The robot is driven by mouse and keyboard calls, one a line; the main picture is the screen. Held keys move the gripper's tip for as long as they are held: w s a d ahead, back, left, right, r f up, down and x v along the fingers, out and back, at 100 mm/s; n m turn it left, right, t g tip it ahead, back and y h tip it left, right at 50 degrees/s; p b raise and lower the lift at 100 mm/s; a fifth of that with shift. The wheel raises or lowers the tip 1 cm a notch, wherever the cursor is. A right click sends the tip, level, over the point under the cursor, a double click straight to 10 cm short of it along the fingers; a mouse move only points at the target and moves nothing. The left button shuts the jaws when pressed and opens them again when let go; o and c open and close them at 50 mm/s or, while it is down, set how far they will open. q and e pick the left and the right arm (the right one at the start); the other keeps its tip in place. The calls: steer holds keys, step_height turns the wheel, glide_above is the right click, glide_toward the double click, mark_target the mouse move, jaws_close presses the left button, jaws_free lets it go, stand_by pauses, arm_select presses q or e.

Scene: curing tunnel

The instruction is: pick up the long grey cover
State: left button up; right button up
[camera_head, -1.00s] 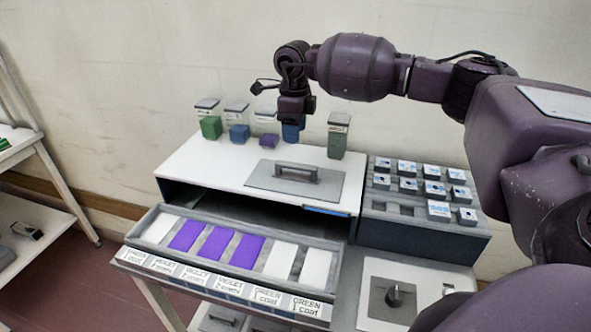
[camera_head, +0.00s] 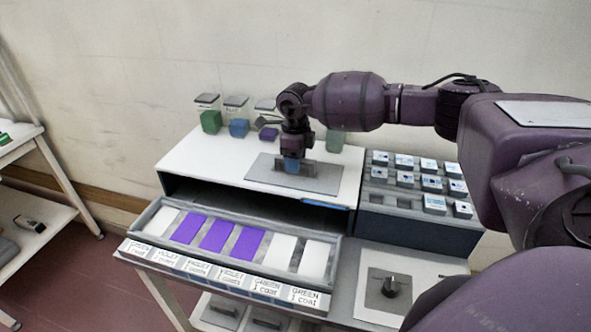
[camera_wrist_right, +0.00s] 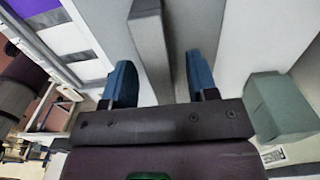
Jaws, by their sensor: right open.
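The long grey cover (camera_head: 325,182) lies flat on top of the white-topped tunnel housing. It is a grey plate with a raised bar handle (camera_head: 306,168), now partly hidden behind my right gripper (camera_head: 291,168). In the right wrist view the handle bar (camera_wrist_right: 150,40) stands between the two blue fingers of my right gripper (camera_wrist_right: 161,82). The fingers are apart, with a gap visible on the right side of the bar. My left gripper is not in view.
Several jars with coloured blocks, one green (camera_head: 210,121), stand behind the cover. An open drawer (camera_head: 150,215) with white and purple plates juts out in front. A rack of labelled cubes (camera_head: 412,231) and a knobbed square cover (camera_head: 388,291) are at the right.

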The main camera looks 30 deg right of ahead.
steer(key=shift+f, duration=0.3)
steer(key=c, duration=0.9)
jaws_close()
steer(key=shift+r, duration=0.1)
